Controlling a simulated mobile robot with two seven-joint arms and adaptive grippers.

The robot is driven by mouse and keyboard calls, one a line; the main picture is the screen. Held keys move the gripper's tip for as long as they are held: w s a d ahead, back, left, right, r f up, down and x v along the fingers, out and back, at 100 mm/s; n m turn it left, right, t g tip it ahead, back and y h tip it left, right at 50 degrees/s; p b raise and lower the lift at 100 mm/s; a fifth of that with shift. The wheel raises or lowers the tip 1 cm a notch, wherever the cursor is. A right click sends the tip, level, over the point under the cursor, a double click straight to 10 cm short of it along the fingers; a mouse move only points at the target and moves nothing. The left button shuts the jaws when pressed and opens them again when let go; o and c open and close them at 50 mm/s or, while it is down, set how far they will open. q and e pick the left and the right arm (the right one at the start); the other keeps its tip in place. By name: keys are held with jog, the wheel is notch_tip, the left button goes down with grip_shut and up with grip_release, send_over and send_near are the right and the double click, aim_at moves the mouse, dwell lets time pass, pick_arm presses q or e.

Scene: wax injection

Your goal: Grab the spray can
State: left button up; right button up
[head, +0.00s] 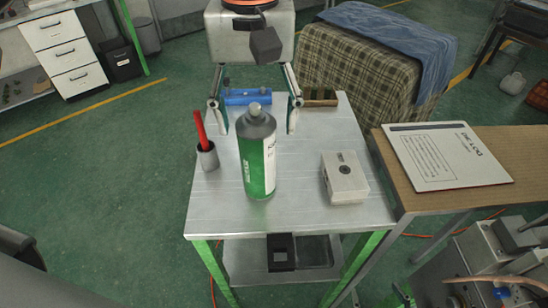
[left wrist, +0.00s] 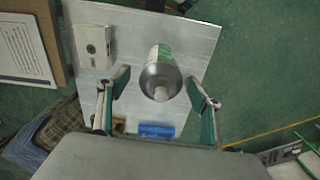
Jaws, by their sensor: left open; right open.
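The spray can (head: 258,160), green and white with a grey top, stands upright on the grey metal table (head: 305,222) in the head view. My left gripper (head: 256,130) reaches in from the table's far side, its two fingers spread wide. In the left wrist view the can (left wrist: 162,75) appears between the spread fingers of this gripper (left wrist: 152,82), with visible gaps on both sides. I see no contact with the can. My right gripper is not in view.
A grey cup with a red tool (head: 207,157) stands left of the can. A white box (head: 344,178) stands to its right. A blue object (head: 247,97) and a small wooden box (head: 321,97) lie near the far edge. A white board (head: 446,157) lies on the neighbouring surface.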

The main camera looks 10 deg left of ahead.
aim_at(258, 151)
pick_arm(q)
jog(key=shift+s+f, duration=0.1)
jog(key=shift+f, duration=1.3)
jog(key=f, duration=0.5)
jog(key=shift+w+a+f+b, duration=0.1)
jog(key=shift+w+a+b, duration=0.05)
jog(key=shift+w+b, duration=0.15)
jog(key=shift+s, duration=0.1)
jog(key=c, duration=1.5)
